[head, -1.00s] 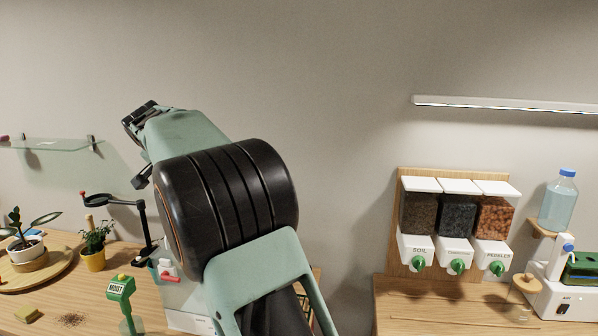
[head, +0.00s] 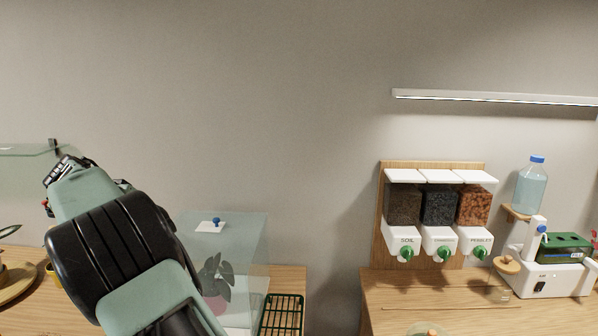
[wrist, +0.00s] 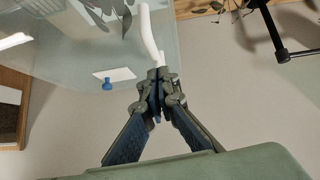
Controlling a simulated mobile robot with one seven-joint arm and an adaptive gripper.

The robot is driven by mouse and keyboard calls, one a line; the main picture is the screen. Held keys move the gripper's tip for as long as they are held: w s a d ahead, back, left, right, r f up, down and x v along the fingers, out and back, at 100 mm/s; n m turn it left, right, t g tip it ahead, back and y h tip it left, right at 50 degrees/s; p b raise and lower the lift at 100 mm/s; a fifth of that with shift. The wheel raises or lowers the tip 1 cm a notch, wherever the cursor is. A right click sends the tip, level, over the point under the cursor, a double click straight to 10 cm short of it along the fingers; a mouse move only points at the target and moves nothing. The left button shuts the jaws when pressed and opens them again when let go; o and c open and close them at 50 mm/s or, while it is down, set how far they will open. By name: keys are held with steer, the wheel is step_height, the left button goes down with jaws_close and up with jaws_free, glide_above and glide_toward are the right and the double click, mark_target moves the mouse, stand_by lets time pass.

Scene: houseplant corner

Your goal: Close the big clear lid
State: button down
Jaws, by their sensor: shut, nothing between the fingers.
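A clear case (head: 243,260) stands on the left wooden counter, partly behind my arm in the head view. A plant in a pinkish pot (head: 216,285) shows through it. Its clear upper panel, which looks like the big lid (head: 243,222), bears a white plate with a blue knob (head: 216,221); I cannot tell how far the lid is open. In the wrist view the blue knob (wrist: 107,84) lies left of my gripper (wrist: 158,76). The gripper is shut and empty, its tips near a white curved bar (wrist: 149,35); contact is unclear. In the head view my gripper (head: 57,172) is raised at far left.
A green wire rack (head: 283,314) lies right of the case. A gap separates the left counter from the right one, with dispensers (head: 438,205), a water bottle (head: 531,187) and a white machine (head: 550,275). A dark stand (wrist: 272,30) is near my gripper in the wrist view.

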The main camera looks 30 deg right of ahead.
steer(key=shift+a+f, duration=0.2)
steer(key=shift+f, duration=0.65)
steer(key=shift+f, duration=0.15)
